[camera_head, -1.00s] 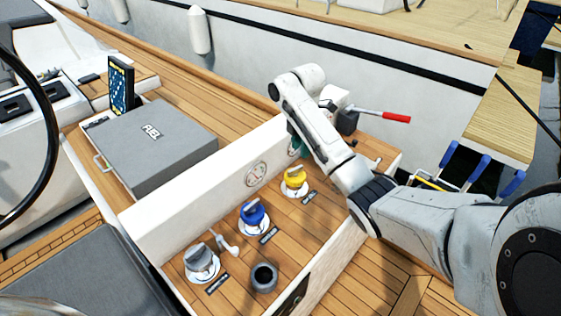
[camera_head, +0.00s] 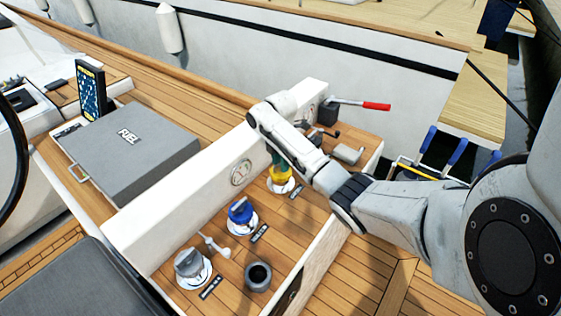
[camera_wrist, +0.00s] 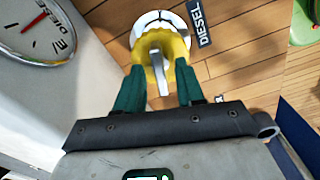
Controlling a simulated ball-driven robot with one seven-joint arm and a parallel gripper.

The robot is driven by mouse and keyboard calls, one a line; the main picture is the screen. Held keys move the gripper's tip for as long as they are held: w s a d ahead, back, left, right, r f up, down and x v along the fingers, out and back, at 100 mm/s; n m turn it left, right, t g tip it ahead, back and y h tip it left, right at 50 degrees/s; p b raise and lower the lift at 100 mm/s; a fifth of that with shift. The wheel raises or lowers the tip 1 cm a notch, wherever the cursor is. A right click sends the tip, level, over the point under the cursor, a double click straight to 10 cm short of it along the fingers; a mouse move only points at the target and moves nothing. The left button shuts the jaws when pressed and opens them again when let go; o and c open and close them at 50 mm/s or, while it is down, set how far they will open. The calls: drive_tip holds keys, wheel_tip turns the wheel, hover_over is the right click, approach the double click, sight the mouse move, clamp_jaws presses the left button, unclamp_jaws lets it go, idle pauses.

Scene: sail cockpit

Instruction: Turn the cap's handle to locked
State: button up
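The yellow cap (camera_wrist: 143,45) with a grey bar handle (camera_wrist: 158,72) sits in a white ring next to a DIESEL label (camera_wrist: 197,22) in the wrist view. It also shows in the head view (camera_head: 281,185), partly hidden by my arm. My gripper (camera_wrist: 158,68) has green fingers, one on each side of the handle, with gaps between them and the bar. The fingertips overlap the yellow cap in the picture; I cannot tell whether they touch it. The handle points roughly along the fingers. Any lock marks are unreadable.
A blue cap (camera_head: 240,211), a grey cap (camera_head: 188,263) and a dark cup (camera_head: 258,277) stand on the same wooden deck. A white wall with a gauge (camera_head: 241,172) runs behind. A red-handled lever (camera_head: 375,106) and a grey FUEL box (camera_head: 135,150) are nearby.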

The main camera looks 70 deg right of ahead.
drive_tip(key=shift+f, duration=0.2)
clamp_jaws()
idle(0.3)
